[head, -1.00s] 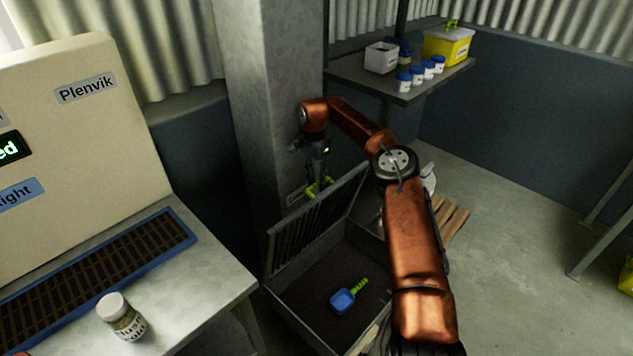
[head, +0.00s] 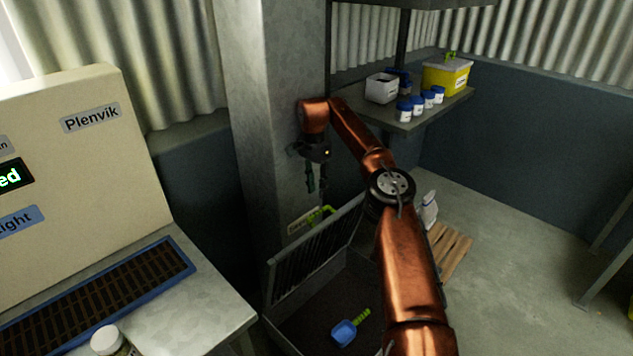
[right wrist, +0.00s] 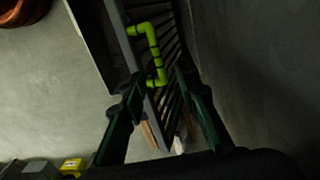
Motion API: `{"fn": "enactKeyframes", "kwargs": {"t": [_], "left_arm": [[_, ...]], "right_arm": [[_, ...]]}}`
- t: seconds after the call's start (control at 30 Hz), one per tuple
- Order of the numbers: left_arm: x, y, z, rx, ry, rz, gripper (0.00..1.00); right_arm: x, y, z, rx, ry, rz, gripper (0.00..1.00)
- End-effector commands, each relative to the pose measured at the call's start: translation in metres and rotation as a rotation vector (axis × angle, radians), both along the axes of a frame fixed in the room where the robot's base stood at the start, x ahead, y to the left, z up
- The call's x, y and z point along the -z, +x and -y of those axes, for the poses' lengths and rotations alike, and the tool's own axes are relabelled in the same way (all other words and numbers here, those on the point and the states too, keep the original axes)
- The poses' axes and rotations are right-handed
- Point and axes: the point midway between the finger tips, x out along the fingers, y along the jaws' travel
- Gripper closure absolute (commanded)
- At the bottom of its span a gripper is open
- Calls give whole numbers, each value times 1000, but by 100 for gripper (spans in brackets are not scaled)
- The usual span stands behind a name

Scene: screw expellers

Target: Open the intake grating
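The intake grating (head: 318,245) stands raised and steeply tilted at the back edge of the grey intake box, close to the pillar. Its bright green handle (head: 322,215) is at the upper far side; in the right wrist view the handle (right wrist: 155,52) shows beyond the fingers. My right gripper (head: 316,180) hangs above the handle, apart from it in the head view. Its dark fingers (right wrist: 160,85) are spread with nothing between them. My left gripper is not in view.
A blue scoop (head: 344,333) with a green grip lies inside the box. The grey pillar (head: 270,120) stands close to my right gripper. A shelf (head: 440,108) with jars and tubs is behind the arm. A bench with a jar (head: 108,340) is at left.

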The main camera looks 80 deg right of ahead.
Motion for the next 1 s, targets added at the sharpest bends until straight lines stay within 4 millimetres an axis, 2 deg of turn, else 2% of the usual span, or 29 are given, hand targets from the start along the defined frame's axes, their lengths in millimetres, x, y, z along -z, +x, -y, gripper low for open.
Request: {"fn": "enactKeyframes", "kwargs": {"t": [0.4,1.0], "left_arm": [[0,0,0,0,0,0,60],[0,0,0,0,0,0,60]], "right_arm": [[-24,2,0,-1,0,2,71],[-27,1,0,0,0,-1,71]]}}
